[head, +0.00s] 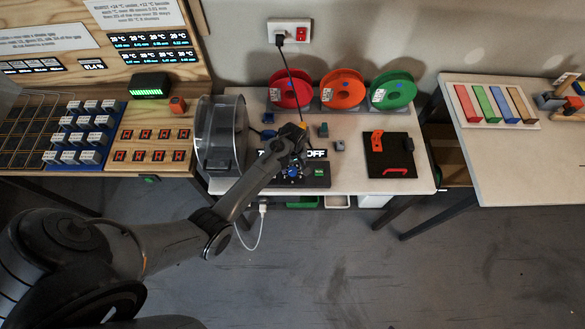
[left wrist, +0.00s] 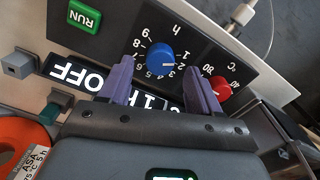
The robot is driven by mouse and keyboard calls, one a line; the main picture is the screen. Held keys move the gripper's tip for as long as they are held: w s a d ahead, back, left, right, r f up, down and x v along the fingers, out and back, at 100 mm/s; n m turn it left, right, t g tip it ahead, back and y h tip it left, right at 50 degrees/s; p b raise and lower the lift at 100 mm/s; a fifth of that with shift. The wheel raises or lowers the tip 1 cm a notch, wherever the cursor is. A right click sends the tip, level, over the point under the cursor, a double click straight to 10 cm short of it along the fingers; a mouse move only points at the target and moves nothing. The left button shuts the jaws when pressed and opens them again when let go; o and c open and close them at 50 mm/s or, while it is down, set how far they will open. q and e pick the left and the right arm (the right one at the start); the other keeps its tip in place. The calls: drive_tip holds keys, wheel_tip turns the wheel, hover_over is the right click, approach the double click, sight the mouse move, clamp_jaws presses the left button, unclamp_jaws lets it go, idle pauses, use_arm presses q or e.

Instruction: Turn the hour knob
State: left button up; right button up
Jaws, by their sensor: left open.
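The hour knob (left wrist: 160,58) is a blue dial marked "h" with numbers around it, on a dark control panel (left wrist: 120,25) in the left wrist view. My left gripper (left wrist: 158,66) is open. Its two purple fingertips lie on either side of the knob in that view, and I cannot tell whether they touch it. In the head view, my left gripper (head: 292,160) is over the panel (head: 318,182) on the middle table and hides part of it. My right gripper is not in view.
A red °C knob (left wrist: 219,86) sits close beside the right finger. A green RUN button (left wrist: 85,16) and a lit display reading "OFF" (left wrist: 75,74) are on the panel. A clear drum (head: 220,135) stands left of my gripper, spools (head: 342,89) behind.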

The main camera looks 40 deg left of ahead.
sight(293, 171)
use_arm(q)
drive_tip(key=shift+f, duration=1.3)
